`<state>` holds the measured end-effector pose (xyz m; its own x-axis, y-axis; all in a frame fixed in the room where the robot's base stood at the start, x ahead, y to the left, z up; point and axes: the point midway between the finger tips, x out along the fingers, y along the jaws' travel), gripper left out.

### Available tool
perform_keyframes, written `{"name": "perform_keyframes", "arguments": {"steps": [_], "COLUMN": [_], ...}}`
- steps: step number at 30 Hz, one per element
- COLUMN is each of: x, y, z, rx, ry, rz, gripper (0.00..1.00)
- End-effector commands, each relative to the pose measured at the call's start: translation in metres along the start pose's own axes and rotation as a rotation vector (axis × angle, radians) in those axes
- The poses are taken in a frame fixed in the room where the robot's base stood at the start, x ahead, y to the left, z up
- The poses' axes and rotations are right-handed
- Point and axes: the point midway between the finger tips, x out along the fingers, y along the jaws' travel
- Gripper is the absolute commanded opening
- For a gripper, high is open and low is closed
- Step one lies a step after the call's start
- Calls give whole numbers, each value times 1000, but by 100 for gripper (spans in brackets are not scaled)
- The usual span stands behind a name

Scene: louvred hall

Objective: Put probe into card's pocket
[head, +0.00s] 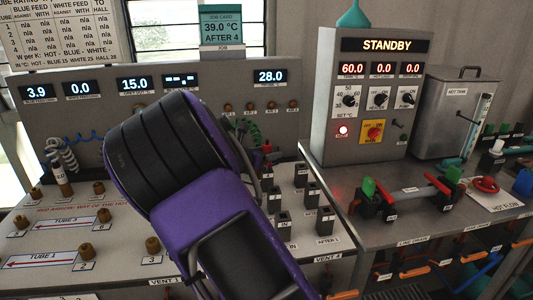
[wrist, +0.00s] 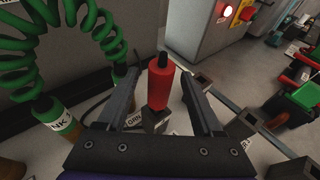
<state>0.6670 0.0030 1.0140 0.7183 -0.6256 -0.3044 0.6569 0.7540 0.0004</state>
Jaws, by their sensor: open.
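The job card (head: 221,27) at the top of the head view reads 39.0 °C, AFTER 4. A red probe with a black tip (wrist: 160,88) stands upright in a dark block (wrist: 156,121) in the wrist view. My gripper (wrist: 156,72) is open, with one finger on each side of the red probe; contact cannot be told. In the head view my purple arm hides most of this spot. Several dark pocket blocks stand on the bench, one labelled AFTER 1 (head: 325,219). I cannot make out an AFTER 4 label.
A green coiled cable (wrist: 25,45) and its labelled plug (wrist: 55,125) are left of my gripper. The STANDBY cabinet (head: 372,95) and hot tank (head: 453,115) stand at the right. A valve with green and red handles (head: 410,190) is on the right bench.

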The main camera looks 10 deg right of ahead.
Motion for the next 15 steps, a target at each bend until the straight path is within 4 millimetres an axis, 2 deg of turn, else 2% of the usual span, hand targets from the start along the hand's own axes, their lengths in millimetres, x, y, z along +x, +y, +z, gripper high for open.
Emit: {"name": "perform_keyframes", "arguments": {"steps": [5,15], "x": [-9,-42], "y": [1,1], "z": [8,34], "rx": [1,1], "ry": [1,1], "rz": [2,2], "gripper": [68,68]}}
